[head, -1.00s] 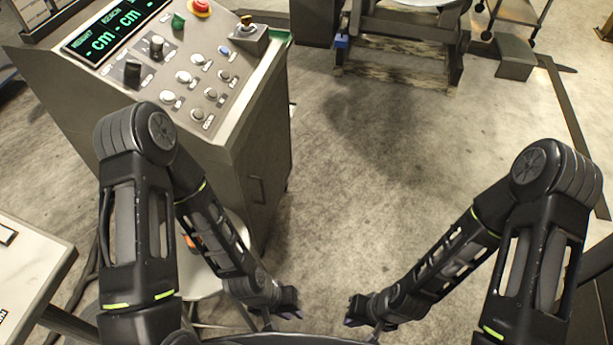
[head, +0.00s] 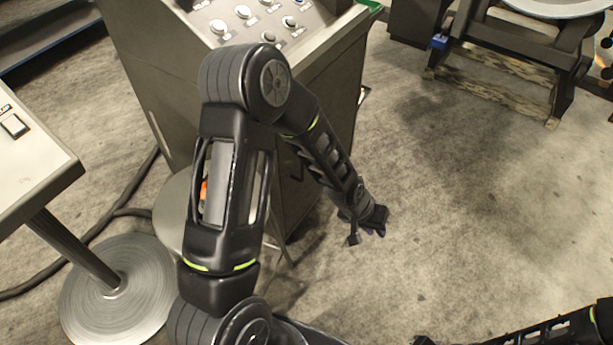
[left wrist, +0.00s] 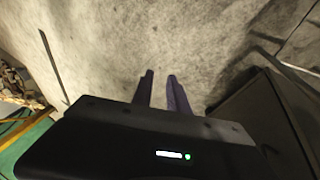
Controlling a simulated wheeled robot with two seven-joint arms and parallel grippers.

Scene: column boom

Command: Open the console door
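The console (head: 330,85) is a grey metal cabinet with a sloped panel of knobs, at the top middle of the head view. Its door is on the side face turned toward the open floor. A small dark handle (head: 298,166) shows there, partly behind my left arm. My left gripper (head: 372,228) is to the right of that side face, low over the floor and apart from the console. In the left wrist view its two purple fingers (left wrist: 160,80) stand apart with only floor between them. My right gripper (head: 424,340) barely shows at the bottom edge; its fingers cannot be made out.
A stool seat (head: 178,215) stands close to the console behind my left arm. A white-topped table (head: 35,165) with a round metal base (head: 118,295) is at the left. A wooden-based stand (head: 510,65) is at the upper right. The floor right of the console is clear.

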